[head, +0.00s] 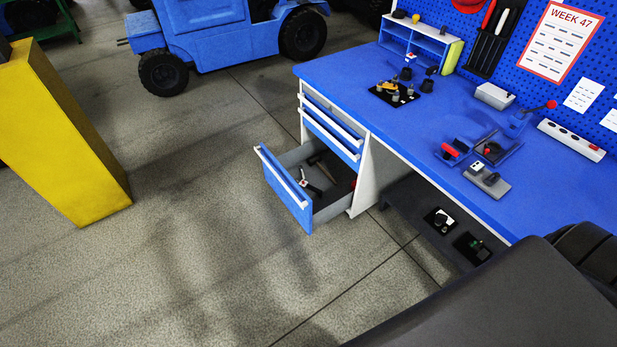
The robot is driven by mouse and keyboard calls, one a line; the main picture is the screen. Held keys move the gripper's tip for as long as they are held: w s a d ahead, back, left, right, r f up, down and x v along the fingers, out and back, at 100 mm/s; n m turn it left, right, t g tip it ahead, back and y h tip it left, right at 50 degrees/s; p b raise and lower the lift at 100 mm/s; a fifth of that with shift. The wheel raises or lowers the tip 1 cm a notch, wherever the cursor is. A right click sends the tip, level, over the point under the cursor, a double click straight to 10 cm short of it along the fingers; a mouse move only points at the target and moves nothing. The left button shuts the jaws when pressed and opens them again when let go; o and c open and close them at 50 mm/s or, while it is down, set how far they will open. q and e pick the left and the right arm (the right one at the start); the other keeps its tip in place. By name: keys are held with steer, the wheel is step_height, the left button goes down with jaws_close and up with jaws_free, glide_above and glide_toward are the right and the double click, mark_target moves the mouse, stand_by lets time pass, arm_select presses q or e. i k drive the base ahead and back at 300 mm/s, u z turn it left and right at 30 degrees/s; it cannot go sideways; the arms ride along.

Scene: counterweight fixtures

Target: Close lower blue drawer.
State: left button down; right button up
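The lower blue drawer (284,191) is pulled far out from the workbench's drawer unit, below the upper drawers. It has a blue front with a white handle bar (282,176) along its top edge. Its grey inside shows tools, among them a hammer-like one with a dark handle, and a small red thing at the right. The upper blue drawers (329,132) look shut, with white handle bars. Neither of my grippers is in view, so nothing of mine is seen touching the drawer.
The blue workbench top (430,130) holds several fixtures and small parts. A lower shelf (405,205) under it carries small black items. A yellow block (62,130) stands at left, a blue forklift (205,38) behind. The floor before the drawer is clear. A dark shape fills the bottom right.

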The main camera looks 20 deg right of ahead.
mark_target(311, 211)
steer(key=z, duration=0.85)
steer(key=i, duration=1.4)
steer(key=u, duration=0.1)
